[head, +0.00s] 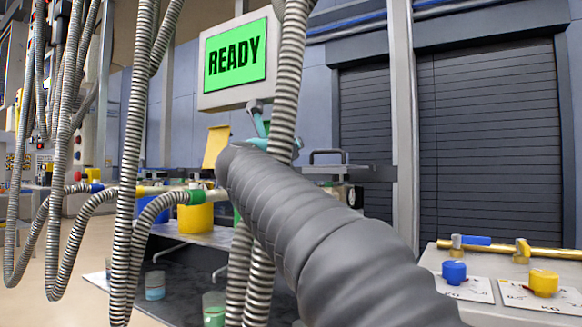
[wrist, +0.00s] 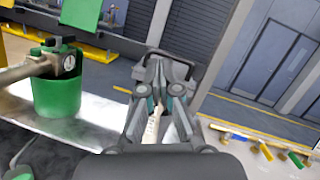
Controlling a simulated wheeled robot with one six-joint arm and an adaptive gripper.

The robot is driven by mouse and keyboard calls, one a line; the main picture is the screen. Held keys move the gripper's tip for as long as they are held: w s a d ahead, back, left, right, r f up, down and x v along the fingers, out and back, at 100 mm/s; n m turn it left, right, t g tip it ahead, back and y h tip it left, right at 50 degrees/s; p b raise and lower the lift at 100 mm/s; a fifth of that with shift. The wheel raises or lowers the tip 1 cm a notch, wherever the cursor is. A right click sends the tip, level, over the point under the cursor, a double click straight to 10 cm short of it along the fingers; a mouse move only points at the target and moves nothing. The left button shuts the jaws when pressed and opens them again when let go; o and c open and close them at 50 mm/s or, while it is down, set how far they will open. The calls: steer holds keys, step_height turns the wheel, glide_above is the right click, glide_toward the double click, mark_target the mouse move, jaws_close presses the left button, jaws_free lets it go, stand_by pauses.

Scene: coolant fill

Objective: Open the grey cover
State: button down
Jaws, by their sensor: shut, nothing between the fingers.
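My gripper (wrist: 160,88) is in the middle of the wrist view, dark grey with teal on its fingers. It is shut and holds nothing. In the head view my grey ribbed arm sleeve crosses the lower middle and hides part of the workbench; teal parts show just past its end, below the screen. I cannot surely pick out the grey cover. A grey flat part with a dark handle (head: 327,156) stands right of the sleeve's end in the head view and may be it. I cannot tell whether my gripper touches it.
A green container (wrist: 60,92) with a gauge stands left of my gripper. Ribbed hoses (head: 130,170) hang at left and centre. A screen (head: 236,62) reads READY. A yellow container (head: 195,217) stands on the bench. A panel with blue and yellow valves (head: 500,275) is at right.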

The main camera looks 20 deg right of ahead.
steer(key=f+m+g, duration=0.1)
steer(key=m, duration=0.1)
steer(key=d+f+m+g, duration=0.2)
steer(key=m, duration=0.1)
steer(key=shift+w+m+g+h, duration=0.3)
steer(key=shift+w, duration=0.05)
steer(key=shift+w+d, duration=0.1)
steer(key=p+x, duration=0.1)
steer(key=x, duration=0.8)
steer(key=shift+w+d+f, duration=0.1)
steer(key=shift+w+d, duration=0.05)
steer(key=shift+d, duration=0.2)
steer(key=shift+a, duration=0.1)
